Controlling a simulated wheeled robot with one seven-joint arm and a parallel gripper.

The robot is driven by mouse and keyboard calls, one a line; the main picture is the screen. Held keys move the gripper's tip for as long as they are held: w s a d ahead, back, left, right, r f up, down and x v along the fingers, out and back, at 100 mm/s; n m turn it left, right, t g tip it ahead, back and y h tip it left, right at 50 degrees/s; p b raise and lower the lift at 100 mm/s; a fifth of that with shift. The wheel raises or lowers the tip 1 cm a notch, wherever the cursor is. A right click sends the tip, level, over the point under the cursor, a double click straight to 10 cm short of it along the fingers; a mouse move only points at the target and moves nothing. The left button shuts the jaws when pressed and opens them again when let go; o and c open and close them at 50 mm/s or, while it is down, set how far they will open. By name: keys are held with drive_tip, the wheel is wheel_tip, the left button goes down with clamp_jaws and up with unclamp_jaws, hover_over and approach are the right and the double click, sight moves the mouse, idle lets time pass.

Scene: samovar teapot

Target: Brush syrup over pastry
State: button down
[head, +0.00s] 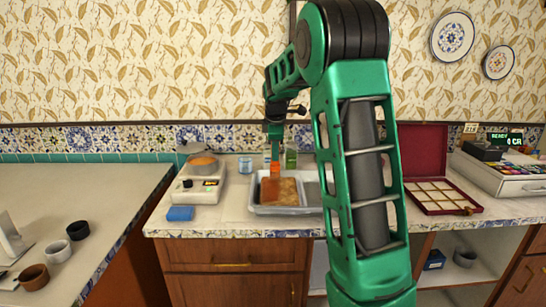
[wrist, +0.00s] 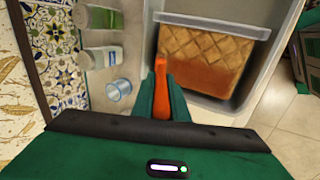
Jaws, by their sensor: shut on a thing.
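My gripper (head: 275,158) is above the left part of a metal tray and is shut on an orange-red brush (head: 275,168). In the wrist view, my gripper (wrist: 161,92) shows green fingers around the brush's handle (wrist: 161,75). The brush tip is hard to make out. A rectangular pastry (head: 287,190) with a diamond pattern lies in the tray (head: 290,210). In the wrist view, the pastry (wrist: 205,45) is golden on one part and a darker, glossy orange along the side nearer my gripper.
A hot plate (head: 195,190) with a pan of orange liquid (head: 203,164) stands left of the tray, with a blue sponge (head: 180,213) before it. A glass (head: 245,164) and a green bottle (head: 291,158) stand behind the tray. An open red box (head: 435,190) lies to the right.

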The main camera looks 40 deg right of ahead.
drive_tip(key=shift+w+d, duration=0.2)
drive_tip(key=shift+w, duration=0.05)
drive_tip(key=shift+s+a, duration=1.95)
drive_tip(key=shift+s, duration=2.1)
drive_tip(key=shift+s+a, duration=1.95)
drive_tip(key=shift+s, duration=2.05)
drive_tip(key=w+d, duration=0.8)
drive_tip(key=w, duration=0.3)
